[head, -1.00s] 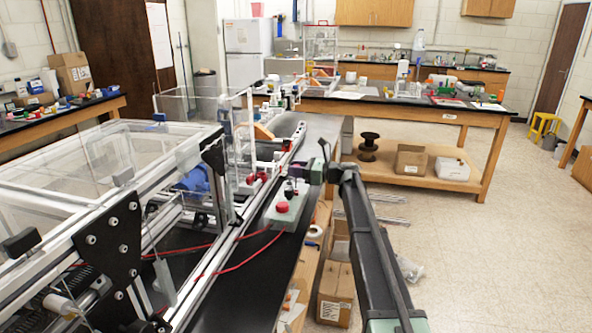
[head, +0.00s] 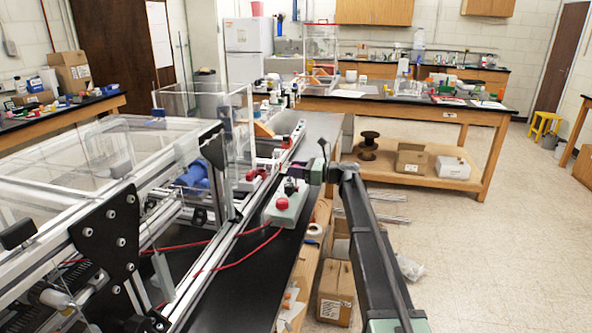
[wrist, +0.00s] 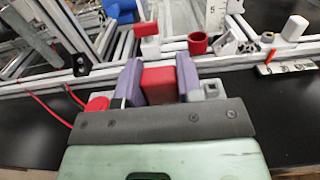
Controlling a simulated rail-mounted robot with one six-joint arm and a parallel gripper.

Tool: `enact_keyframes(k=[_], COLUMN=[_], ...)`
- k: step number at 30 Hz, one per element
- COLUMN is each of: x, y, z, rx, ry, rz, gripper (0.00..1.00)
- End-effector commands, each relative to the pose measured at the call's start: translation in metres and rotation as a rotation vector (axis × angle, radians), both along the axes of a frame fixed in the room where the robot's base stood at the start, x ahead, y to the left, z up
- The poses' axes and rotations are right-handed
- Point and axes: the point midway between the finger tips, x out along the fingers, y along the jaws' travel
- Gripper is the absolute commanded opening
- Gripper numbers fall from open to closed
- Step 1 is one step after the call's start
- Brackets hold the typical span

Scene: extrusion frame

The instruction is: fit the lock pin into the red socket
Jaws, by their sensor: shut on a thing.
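In the wrist view my gripper (wrist: 160,82) has its two purple fingers closed on the sides of a red block (wrist: 159,86), which I take to be the lock pin. Its far end is hidden from this angle. A round red socket with a dark opening (wrist: 198,43) stands on the frame rail, ahead and slightly right of the fingers, apart from the held piece. In the head view my gripper (head: 300,173) is beside the rail, above a pale box; the held piece is too small to make out there.
The pale box with a red button (head: 281,204) sits on the black bench close to my gripper, with red cables running from it. The aluminium rail (wrist: 260,62) carries a grey bracket (wrist: 227,42), a white cylinder (wrist: 295,28) and another red block (wrist: 148,30).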

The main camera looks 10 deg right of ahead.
Motion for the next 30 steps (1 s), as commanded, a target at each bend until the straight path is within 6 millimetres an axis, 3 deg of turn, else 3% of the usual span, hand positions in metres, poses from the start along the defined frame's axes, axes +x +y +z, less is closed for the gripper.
enact_keyframes(k=[13,14,19,30], x=[0.0,0.0,0.0,-0.0039], y=[0.0,0.0,0.0,-0.0085], z=[-0.0125,-0.0115,-0.0109,-0.0109], rx=[0.0,0.0,0.0,0.0], ry=[0.0,0.0,0.0,0.0], rz=[0.0,0.0,0.0,-0.001], gripper=[0.1,0.36,0.63,0.63])
